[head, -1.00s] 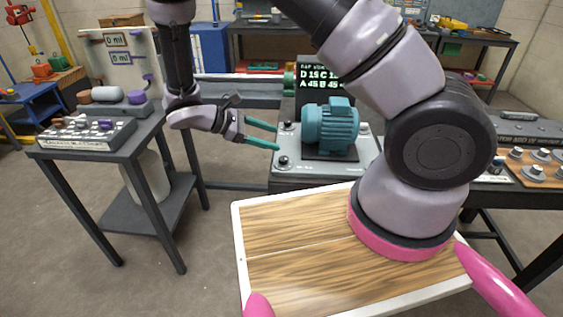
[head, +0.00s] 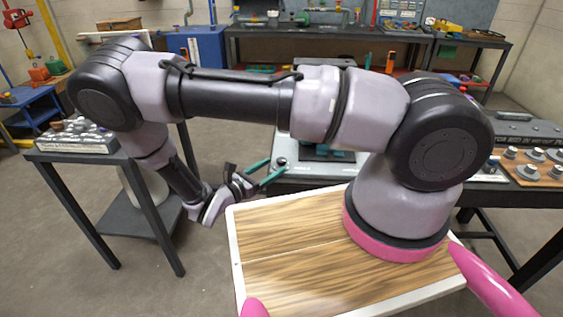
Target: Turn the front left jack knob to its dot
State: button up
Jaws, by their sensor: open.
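The front left jack knob (head: 281,161) is a small dark knob on the near left corner of the light grey motor base plate (head: 302,170). My gripper (head: 278,165) comes in from the left with its two teal fingers apart. In the picture the fingertips lie on either side of the knob, close to it. I cannot tell whether they touch it, or at what height they are. The knob's dot and pointer are too small to make out. My arm hides the motor and most of the plate behind it.
A dark side table with a control box (head: 75,137) stands at the left. A bench with a wooden board of several knobs (head: 537,166) is at the right. My wood-topped base fills the near middle. Open floor shows at the lower left.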

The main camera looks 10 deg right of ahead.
aim_at(278, 163)
jog(key=shift+x, duration=2.5)
grip_shut()
